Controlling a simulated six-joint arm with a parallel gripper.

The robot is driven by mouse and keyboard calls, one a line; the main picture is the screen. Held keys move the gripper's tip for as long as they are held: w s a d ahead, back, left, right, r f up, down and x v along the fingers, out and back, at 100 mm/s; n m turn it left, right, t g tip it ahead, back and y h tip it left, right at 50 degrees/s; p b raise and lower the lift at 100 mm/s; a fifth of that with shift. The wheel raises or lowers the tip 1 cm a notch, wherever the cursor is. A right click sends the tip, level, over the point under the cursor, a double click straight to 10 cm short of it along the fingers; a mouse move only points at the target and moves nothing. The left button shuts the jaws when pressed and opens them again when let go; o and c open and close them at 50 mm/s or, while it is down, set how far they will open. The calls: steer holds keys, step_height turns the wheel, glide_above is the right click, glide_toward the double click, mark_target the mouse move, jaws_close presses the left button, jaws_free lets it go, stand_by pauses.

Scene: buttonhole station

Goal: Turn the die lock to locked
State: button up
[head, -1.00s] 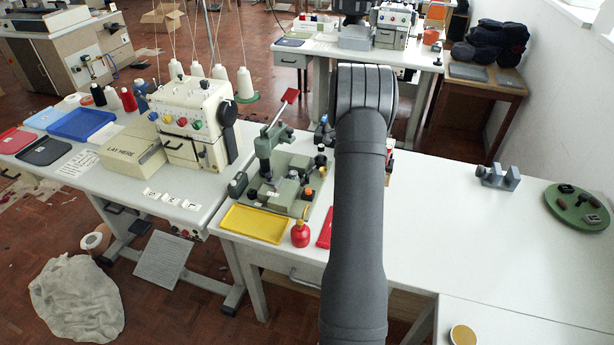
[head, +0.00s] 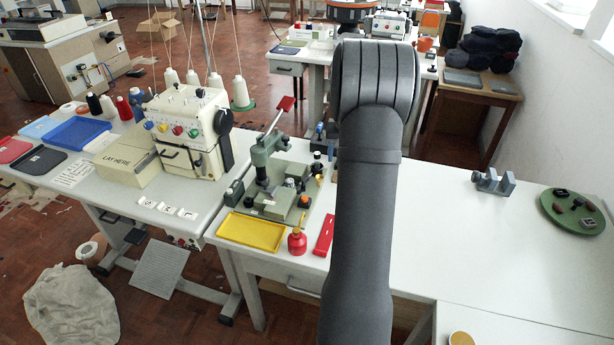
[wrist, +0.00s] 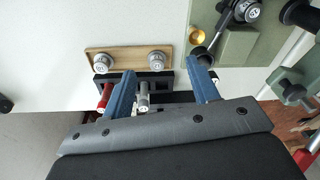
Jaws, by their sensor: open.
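The green buttonhole press (head: 275,180) with its red-tipped lever (head: 286,103) stands left of my arm in the head view. Part of its green body (wrist: 238,45) shows at upper right in the wrist view, with a black-knobbed lever (wrist: 245,12) and a brass button (wrist: 197,37). I cannot tell for sure which part is the die lock. My gripper (wrist: 161,78) is open, its two blue fingers apart. A small grey cylinder (wrist: 144,96) shows between the fingers, with no visible grip on it. In the head view my arm hides the gripper.
A wooden block with two grey knobs (wrist: 130,58) lies ahead of the fingers. A yellow tray (head: 252,232), red bottle (head: 297,241) and red strip (head: 325,235) sit along the table front. The white table is clear right of my arm, up to a grey fixture (head: 494,182) and green disc (head: 572,211).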

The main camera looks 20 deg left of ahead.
steer(key=s+a+r+n+y, duration=0.35)
steer(key=r+n, duration=0.25)
steer(key=n, duration=0.6)
glide_toward(306, 178)
steer(key=x, duration=0.8)
steer(key=shift+s+a+f, duration=0.1)
steer(key=shift+a+f, duration=0.05)
steer(key=shift+f, duration=0.05)
steer(key=c, duration=1)
